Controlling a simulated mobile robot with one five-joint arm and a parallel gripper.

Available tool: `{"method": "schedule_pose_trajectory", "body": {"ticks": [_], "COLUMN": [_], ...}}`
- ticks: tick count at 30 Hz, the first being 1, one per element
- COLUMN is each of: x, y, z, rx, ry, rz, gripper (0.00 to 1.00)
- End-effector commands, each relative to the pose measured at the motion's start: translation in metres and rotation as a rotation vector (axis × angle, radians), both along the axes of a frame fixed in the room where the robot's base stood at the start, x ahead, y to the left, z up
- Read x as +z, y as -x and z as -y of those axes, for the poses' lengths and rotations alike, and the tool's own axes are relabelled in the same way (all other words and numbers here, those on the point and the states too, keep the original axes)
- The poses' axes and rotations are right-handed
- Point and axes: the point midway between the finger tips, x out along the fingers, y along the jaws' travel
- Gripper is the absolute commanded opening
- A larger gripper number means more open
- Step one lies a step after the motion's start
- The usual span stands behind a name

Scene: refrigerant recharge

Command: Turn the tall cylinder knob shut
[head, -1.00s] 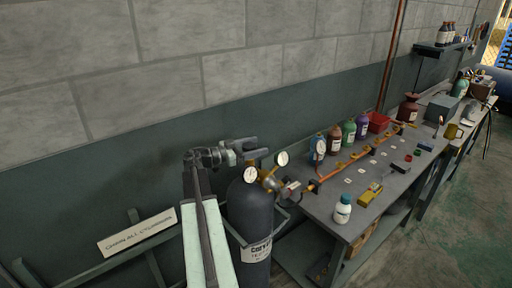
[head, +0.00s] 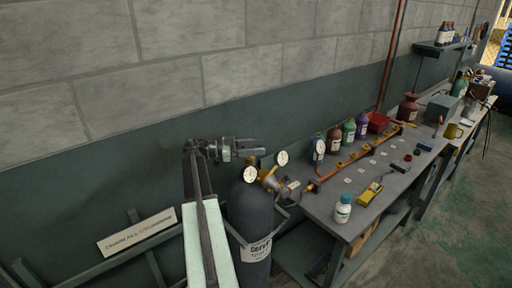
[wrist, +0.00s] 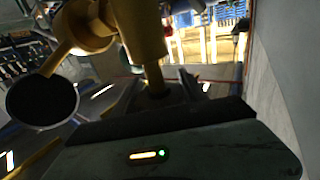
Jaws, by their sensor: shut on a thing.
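The tall cylinder (head: 250,212) is dark grey and stands upright in a frame at the left end of the bench. Brass valve fittings and two round white gauges (head: 250,174) sit at its top. My gripper (head: 258,147) is level over the cylinder's top, its fingers pointing right, shut on the knob there. The knob is mostly hidden by the fingers. In the wrist view, the brass valve body (wrist: 138,28) and its stem run down to my gripper's dark jaws (wrist: 160,100). A round dark gauge (wrist: 42,100) hangs at the left.
The bench (head: 330,215) to the right holds an orange pipe (head: 345,163), several bottles, a red bin (head: 378,122) and a yellow meter (head: 369,193). The block wall is close behind the cylinder. A sign (head: 137,231) hangs on a rail at left. Floor is open at lower right.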

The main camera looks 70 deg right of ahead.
Motion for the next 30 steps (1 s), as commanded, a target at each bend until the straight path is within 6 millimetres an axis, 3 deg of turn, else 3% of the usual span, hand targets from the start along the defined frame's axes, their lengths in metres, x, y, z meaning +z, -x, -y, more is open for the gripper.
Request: {"method": "schedule_pose_trajectory", "body": {"ticks": [10,11,13,23,26,30], "x": [0.000,0.000,0.000,0.002,0.014,0.045], "y": [0.000,0.000,0.000,0.000,0.000,0.000], "z": [-0.001,-0.001,-0.001,-0.001,-0.001,-0.001], "rx": [-0.032,-0.032,-0.032,-0.031,-0.031,-0.031], "ry": [0.000,0.000,0.000,0.000,0.000,0.000], "rz": [0.000,0.000,0.000,0.000,0.000,0.000], "gripper": [0.09,0.53,0.72,0.72,0.72,0.72]}}
